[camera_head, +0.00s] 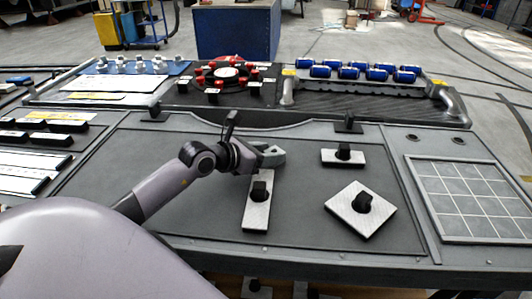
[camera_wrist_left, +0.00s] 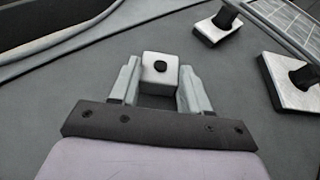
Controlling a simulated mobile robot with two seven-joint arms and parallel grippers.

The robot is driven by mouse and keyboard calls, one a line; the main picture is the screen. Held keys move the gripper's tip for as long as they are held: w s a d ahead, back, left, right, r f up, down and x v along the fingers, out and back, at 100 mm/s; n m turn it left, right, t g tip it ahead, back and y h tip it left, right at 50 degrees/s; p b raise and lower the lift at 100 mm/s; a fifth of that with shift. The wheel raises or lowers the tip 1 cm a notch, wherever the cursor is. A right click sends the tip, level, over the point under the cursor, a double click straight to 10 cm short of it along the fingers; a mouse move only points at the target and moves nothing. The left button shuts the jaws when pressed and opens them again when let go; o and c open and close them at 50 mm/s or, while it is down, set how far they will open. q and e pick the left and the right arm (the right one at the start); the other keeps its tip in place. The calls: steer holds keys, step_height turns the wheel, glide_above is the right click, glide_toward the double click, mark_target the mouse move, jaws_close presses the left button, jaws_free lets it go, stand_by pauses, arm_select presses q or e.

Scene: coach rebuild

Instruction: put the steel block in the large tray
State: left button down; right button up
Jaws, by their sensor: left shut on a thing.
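My left gripper (camera_head: 268,154) is shut on a small steel block (camera_wrist_left: 152,68), a pale metal cube with a dark round spot on the face toward the camera. In the left wrist view the block sits between the two grey fingers (camera_wrist_left: 160,88). In the head view the fingers mostly hide it, above the middle of the dark bench top. A framed rectangle with a pale grid (camera_head: 474,198) lies at the right of the bench. I cannot tell for certain which surface is the large tray. My right gripper is not in view.
Metal plates with black knobs lie close by: a long one (camera_head: 256,214), a small one (camera_head: 329,154) and a square one (camera_head: 345,212). Behind stand a rack with blue cylinders (camera_head: 350,79) and a red-and-black round fixture (camera_head: 228,73).

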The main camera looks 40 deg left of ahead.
arm_select(q)
steer(key=shift+f, duration=0.1)
steer(key=c, duration=0.5)
jaws_free()
steer(key=shift+s+r, duration=0.1)
steer(key=shift+r, duration=0.1)
steer(key=v, duration=1.1)
steer(key=shift+s+a+r, duration=0.1)
steer(key=shift+s+a, duration=0.05)
steer(key=shift+s, duration=0.25)
